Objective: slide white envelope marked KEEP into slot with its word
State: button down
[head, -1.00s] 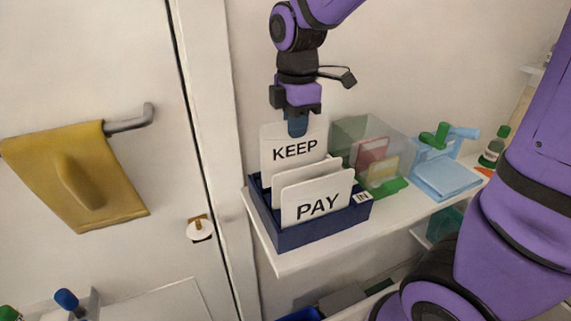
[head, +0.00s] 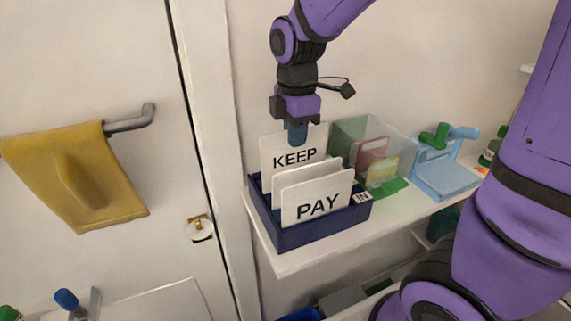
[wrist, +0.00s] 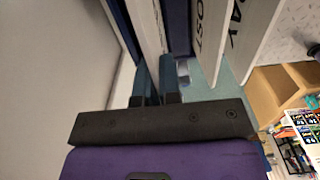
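The white envelope marked KEEP (head: 279,158) stands upright in the rear part of the navy sorter box (head: 318,232). Its lower part is hidden behind two other cards. My gripper (head: 297,134) is at its top edge with a finger on each side, shut on it. In the wrist view my gripper (wrist: 158,82) has the edge-on white envelope (wrist: 149,28) running up from between its fingers. A white card marked PAY (head: 318,200) stands at the front. Behind it is another white card (head: 305,171); the wrist view shows the word POST (wrist: 199,28). The slot's own word is hidden.
The box stands at the left end of a white shelf (head: 290,265). A clear bin with coloured cards (head: 368,150) is close on its right, then a light blue device (head: 443,175). A wall is behind, and a door with a yellow cloth (head: 80,180) is at left.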

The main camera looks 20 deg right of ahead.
aim_at(295, 153)
jog(key=shift+f, duration=2.3)
jog(key=c, duration=1.2)
grip_release()
jog(key=shift+r, duration=3.05)
